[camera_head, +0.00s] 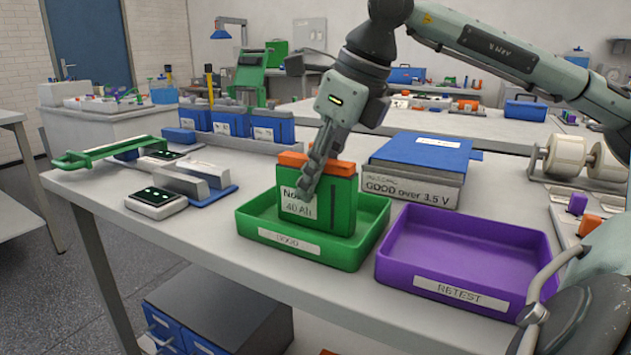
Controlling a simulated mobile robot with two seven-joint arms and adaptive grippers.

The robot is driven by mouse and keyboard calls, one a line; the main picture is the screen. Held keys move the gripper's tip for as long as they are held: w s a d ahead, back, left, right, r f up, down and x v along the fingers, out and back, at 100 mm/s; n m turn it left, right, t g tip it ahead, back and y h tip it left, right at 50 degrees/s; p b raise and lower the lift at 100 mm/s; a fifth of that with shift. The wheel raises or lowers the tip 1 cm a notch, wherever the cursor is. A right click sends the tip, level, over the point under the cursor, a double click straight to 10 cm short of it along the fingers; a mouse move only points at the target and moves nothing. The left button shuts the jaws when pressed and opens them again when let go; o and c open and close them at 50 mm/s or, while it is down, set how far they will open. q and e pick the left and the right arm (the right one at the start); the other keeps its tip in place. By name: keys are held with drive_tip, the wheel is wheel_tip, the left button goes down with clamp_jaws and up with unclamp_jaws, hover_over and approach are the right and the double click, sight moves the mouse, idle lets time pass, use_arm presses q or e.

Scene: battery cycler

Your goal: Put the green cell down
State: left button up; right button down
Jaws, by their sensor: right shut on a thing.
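The green cell (343,213) has orange terminal caps on top and a white label reading 40 Ah. It stands upright inside the green tray (300,252), whose front label appears to read GOOD. I cannot tell for sure whether the cell's base touches the tray floor. My right gripper (306,186) comes down from above and is shut on the cell; its fingers cover part of the label. My left gripper is not in view.
A purple RETEST tray (466,247), empty, stands right of the green tray. Behind is a blue-topped box with a GOOD over 3.5 V sign (412,186). Blue cells (230,121) stand in a row at the back left. A green-handled fixture (110,151) sits at left.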

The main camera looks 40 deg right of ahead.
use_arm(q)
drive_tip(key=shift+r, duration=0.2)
use_arm(e)
drive_tip(key=c, duration=1.3)
unclamp_jaws()
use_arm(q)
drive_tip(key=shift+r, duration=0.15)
use_arm(e)
drive_tip(key=shift+r, duration=0.2)
drive_tip(key=v, duration=1)
drive_tip(key=shift+s+r+p, duration=0.15)
drive_tip(key=shift+r+p, duration=0.2)
drive_tip(key=shift+p, duration=0.05)
drive_tip(key=shift+s+r, duration=0.15)
drive_tip(key=shift+r, duration=0.15)
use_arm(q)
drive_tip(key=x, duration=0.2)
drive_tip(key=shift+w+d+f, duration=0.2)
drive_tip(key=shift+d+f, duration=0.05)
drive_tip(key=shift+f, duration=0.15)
use_arm(e)
drive_tip(key=shift+s+r, duration=0.1)
drive_tip(key=shift+r, duration=0.1)
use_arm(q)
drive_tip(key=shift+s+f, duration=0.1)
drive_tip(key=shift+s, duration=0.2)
